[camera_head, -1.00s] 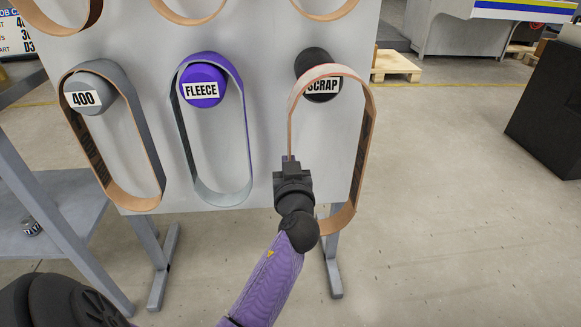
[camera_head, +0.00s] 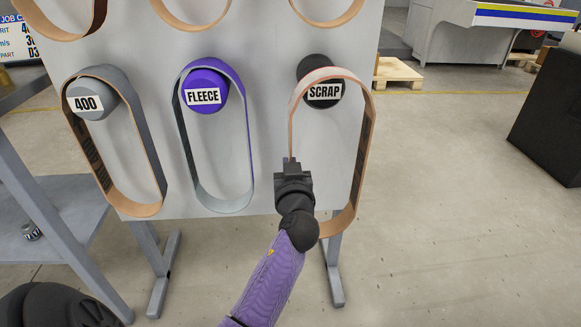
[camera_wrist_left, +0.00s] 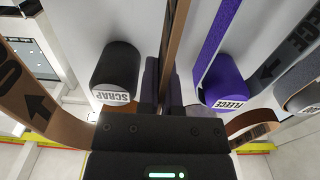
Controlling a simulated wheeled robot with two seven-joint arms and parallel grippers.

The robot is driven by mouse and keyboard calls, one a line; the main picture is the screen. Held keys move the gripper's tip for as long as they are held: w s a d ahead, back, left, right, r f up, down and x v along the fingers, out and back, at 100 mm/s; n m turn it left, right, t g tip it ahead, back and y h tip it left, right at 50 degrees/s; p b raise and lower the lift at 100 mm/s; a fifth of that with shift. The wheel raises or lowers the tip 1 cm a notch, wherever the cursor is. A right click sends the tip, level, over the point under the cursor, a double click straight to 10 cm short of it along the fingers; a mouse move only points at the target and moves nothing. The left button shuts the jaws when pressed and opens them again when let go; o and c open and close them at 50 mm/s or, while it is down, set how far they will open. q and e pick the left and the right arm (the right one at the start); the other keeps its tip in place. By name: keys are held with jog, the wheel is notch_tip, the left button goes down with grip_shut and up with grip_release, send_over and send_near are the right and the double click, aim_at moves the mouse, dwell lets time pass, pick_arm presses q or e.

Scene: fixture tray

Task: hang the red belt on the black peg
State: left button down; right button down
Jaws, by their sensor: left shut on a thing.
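The belt (camera_head: 367,130), a long loop with a tan inside and a reddish upper face, hangs upright at the right of the board. My left gripper (camera_head: 292,170) is shut on its left run, low down. The black peg (camera_head: 308,68), with a SCRAP label, sticks out of the board. In the head view the belt's top crosses in front of the peg, with the label inside the loop's outline. In the left wrist view the peg (camera_wrist_left: 117,70) shows between the belt's two runs. I cannot tell whether the loop is around the peg. My right gripper is out of view.
A purple FLEECE peg (camera_head: 204,82) holds a purple-grey belt, and a grey 400 peg (camera_head: 92,97) holds a grey belt. More belts hang above. A grey shelf (camera_head: 60,215) stands at the left. The floor right of the board is clear up to a black box (camera_head: 550,115).

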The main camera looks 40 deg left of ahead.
pick_arm(q)
jog(key=b+x, duration=0.1)
jog(key=x, duration=0.2)
dwell(0.6)
dwell(0.3)
jog(key=b+x, duration=0.2)
jog(key=x, duration=0.1)
jog(key=shift+w+a, duration=0.15)
jog(key=shift+a, duration=0.05)
dwell(0.4)
